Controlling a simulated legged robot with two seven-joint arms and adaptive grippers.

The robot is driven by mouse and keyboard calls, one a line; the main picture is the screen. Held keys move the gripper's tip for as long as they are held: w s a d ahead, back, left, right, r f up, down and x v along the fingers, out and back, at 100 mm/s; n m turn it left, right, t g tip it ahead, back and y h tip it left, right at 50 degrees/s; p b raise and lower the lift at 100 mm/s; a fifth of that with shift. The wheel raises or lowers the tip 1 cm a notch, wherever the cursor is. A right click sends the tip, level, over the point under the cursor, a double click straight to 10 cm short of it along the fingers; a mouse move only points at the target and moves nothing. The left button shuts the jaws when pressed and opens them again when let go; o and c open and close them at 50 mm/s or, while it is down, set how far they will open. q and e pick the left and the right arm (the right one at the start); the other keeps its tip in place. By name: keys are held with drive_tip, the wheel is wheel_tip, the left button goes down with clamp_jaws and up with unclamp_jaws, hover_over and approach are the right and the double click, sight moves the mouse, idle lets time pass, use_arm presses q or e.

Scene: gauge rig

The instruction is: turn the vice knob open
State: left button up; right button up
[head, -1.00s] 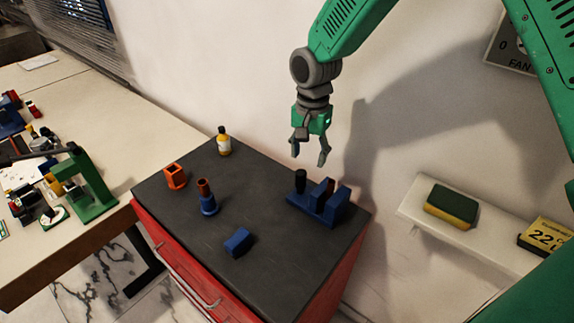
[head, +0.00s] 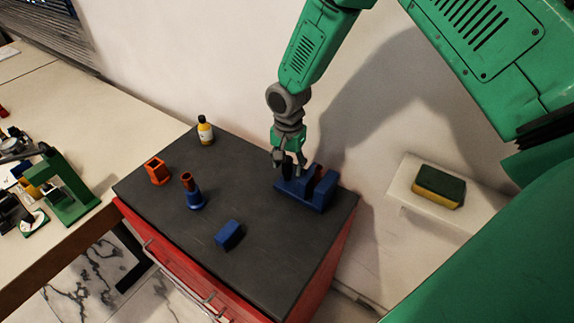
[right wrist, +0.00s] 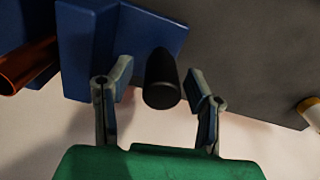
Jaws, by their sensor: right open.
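The blue vice (head: 318,190) stands at the back right of the dark cabinet top, and part of it shows in the right wrist view (right wrist: 130,40). Its black knob (right wrist: 162,80) is upright at the vice's left end; in the head view it is partly hidden by my gripper. My right gripper (head: 288,172) is open and pointing down at the knob. In the right wrist view its two fingers (right wrist: 160,88) stand on either side of the knob, with a visible gap on each side. My left gripper is not in view.
On the dark cabinet top (head: 255,250) are an orange holder (head: 157,171), a blue stand with a brown piece (head: 193,192), a blue block (head: 229,235) and a yellow bottle (head: 205,131). A sponge (head: 438,187) lies on a white wall shelf. The wall is close behind the vice.

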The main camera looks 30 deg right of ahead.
drive_tip(key=shift+f, duration=0.65)
drive_tip(key=shift+w, duration=0.1)
drive_tip(key=shift+a, duration=0.1)
drive_tip(key=shift+r, duration=0.1)
clamp_jaws()
